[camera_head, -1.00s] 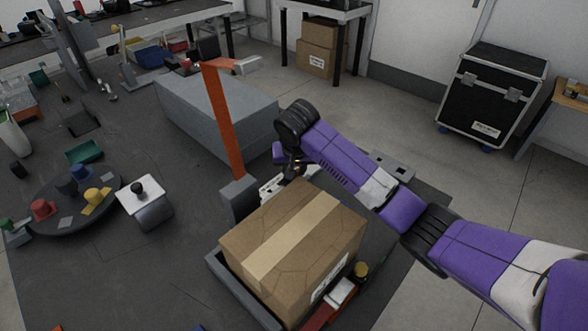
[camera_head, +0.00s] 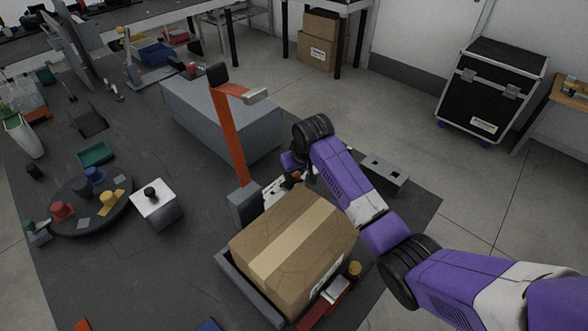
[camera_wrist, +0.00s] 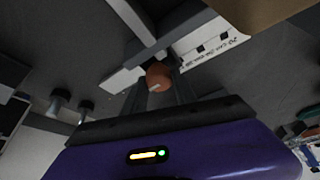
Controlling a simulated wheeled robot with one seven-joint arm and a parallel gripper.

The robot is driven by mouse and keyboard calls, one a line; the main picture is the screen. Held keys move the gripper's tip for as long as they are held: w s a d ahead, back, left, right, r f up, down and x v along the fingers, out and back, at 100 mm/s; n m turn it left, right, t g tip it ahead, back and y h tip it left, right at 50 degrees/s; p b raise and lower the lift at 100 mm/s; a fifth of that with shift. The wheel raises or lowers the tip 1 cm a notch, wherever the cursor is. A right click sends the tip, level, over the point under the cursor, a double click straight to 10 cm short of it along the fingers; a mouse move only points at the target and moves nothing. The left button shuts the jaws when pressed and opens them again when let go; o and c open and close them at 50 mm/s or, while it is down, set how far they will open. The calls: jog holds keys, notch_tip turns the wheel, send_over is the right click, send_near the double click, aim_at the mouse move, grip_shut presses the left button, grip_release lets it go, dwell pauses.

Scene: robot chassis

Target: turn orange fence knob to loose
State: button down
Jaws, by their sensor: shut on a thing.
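The orange fence knob (camera_wrist: 158,76) shows in the wrist view as a rounded orange piece between the two fingertips. My gripper (camera_wrist: 161,90) is shut on it, with a dark finger at each side. A pale rail with dark square marks and printing (camera_wrist: 208,38) runs behind the knob. In the head view my gripper (camera_head: 292,174) is low behind the cardboard box (camera_head: 295,240), beside a pale plate (camera_head: 276,188). The knob's turn position cannot be read; it is mostly hidden in the head view.
The cardboard box sits in a grey tray (camera_head: 240,283) close in front of my gripper. An orange post (camera_head: 229,135) on a grey base stands just left of it. A long grey block (camera_head: 215,115) lies behind. A round dark turntable (camera_head: 72,222) with colored pieces is at left.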

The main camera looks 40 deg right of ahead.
jog(key=shift+s+f, duration=0.2)
jog(key=shift+f, duration=0.1)
jog(key=c, duration=1.3)
grip_release()
jog(key=shift+r, duration=0.15)
jog(key=shift+r, duration=0.35)
jog(key=v, duration=0.7)
jog(key=shift+s, duration=0.1)
